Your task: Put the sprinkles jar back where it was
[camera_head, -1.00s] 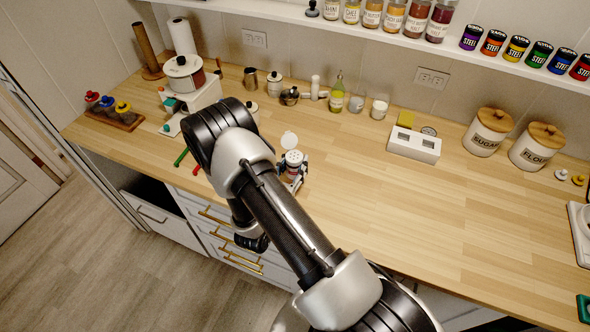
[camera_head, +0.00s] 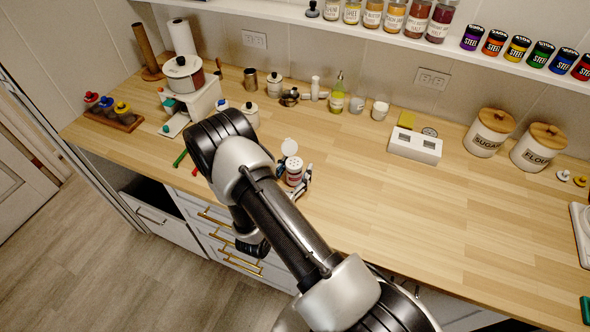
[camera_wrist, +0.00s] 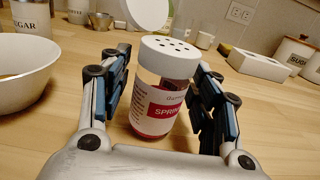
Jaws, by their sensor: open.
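The sprinkles jar (camera_wrist: 157,92) stands upright on the wooden counter in the wrist view, with a white perforated top, a label and red contents. My gripper (camera_wrist: 160,88) is open, with one finger on each side of the jar. A narrow gap shows at the left finger; I cannot tell whether the right finger touches the jar. In the head view the jar (camera_head: 293,172) shows near the counter's front edge, beyond my arm, with a round white lid standing up behind it. My gripper (camera_head: 294,182) is partly hidden there by my arm.
A white two-slot block (camera_head: 414,146) and sugar (camera_head: 488,132) and flour canisters (camera_head: 537,148) stand at the back right. The counter right of the jar is clear.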

